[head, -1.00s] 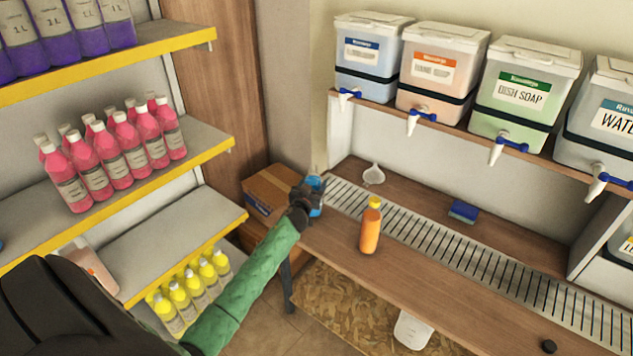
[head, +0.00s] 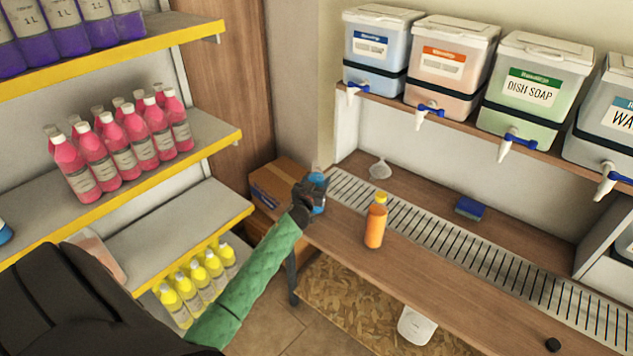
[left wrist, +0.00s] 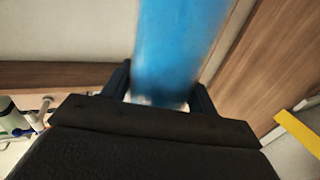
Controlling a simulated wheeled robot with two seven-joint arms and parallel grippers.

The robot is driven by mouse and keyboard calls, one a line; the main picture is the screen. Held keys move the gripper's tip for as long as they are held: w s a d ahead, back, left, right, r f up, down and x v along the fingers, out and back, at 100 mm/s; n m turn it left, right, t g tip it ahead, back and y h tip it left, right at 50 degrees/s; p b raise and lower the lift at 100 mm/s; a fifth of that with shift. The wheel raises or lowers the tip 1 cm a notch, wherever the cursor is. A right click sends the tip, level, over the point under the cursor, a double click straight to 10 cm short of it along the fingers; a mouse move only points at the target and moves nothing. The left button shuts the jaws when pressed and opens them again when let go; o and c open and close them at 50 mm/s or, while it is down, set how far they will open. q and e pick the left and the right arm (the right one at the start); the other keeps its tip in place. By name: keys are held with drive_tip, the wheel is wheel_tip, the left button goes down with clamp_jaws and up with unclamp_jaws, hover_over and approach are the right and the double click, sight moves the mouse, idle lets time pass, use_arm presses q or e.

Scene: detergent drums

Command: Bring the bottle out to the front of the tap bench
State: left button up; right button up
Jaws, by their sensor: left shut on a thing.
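My left gripper (head: 312,197) is shut on a blue bottle (head: 318,181) at the left end of the tap bench (head: 335,240). The hand hides much of the bottle in the head view. In the left wrist view the blue bottle (left wrist: 180,45) stands between the two fingers, its upper part out of frame. I cannot tell whether its base touches the bench. An orange bottle (head: 375,226) with a yellow cap stands upright on the bench, to the right of my left gripper. My right gripper is not in view.
A slotted drain strip (head: 430,226) runs along the bench. A clear funnel (head: 380,170) and a blue sponge (head: 469,208) lie behind it. A cardboard box (head: 283,185) is left of the hand. Drums with taps (head: 525,90) stand above. The front bench right of the orange bottle is mostly clear.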

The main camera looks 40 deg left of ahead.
use_arm(q)
drive_tip(key=o, duration=1.4)
drive_tip(key=shift+o, duration=0.6)
drive_tip(key=shift+s+f, duration=0.1)
drive_tip(key=shift+s, duration=0.15)
drive_tip(key=b+v, duration=0.2)
drive_tip(key=v, duration=0.5)
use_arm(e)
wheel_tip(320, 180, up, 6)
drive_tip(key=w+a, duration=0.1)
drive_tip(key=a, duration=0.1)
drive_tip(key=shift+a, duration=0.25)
